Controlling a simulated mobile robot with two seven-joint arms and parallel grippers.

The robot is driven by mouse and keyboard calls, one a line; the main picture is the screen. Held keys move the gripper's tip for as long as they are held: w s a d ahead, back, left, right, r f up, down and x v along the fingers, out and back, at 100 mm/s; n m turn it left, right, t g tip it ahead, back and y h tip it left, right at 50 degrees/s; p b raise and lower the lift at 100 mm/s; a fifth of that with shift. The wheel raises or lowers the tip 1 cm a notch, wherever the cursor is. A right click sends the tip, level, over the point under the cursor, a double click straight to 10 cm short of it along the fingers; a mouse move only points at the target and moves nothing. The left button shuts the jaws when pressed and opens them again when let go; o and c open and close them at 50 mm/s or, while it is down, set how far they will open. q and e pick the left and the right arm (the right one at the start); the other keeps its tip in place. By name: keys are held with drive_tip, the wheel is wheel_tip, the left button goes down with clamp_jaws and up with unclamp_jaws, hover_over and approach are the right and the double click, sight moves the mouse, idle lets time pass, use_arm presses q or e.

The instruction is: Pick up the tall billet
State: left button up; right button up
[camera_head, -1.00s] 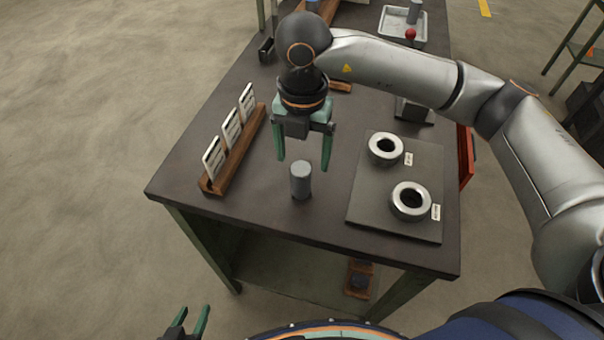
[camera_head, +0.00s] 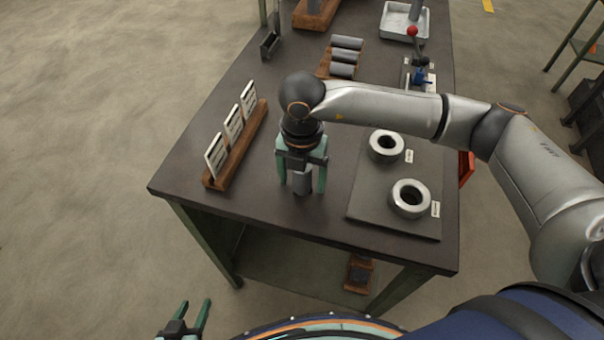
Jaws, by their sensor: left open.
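A grey cylindrical billet (camera_head: 302,184) stands upright on the dark table, left of the plate with two rings. My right gripper (camera_head: 302,186), on the arm from the right, points down over it, with one green finger on each side. The fingers look open, with a small gap to the billet; the billet's top is hidden by the gripper. My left gripper (camera_head: 196,318) is open and empty at the bottom edge, off the table's front.
Two metal rings (camera_head: 386,145) (camera_head: 410,198) sit on a dark plate (camera_head: 370,205) on the right. A wooden card holder (camera_head: 240,150) stands left. Several grey billets (camera_head: 345,56) lie on a wooden rack behind. A white tray (camera_head: 385,30) and a red-knobbed lever (camera_head: 412,31) are at the back right.

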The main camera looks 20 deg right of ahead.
clamp_jaws()
idle(0.4)
drive_tip(key=shift+r, duration=0.1)
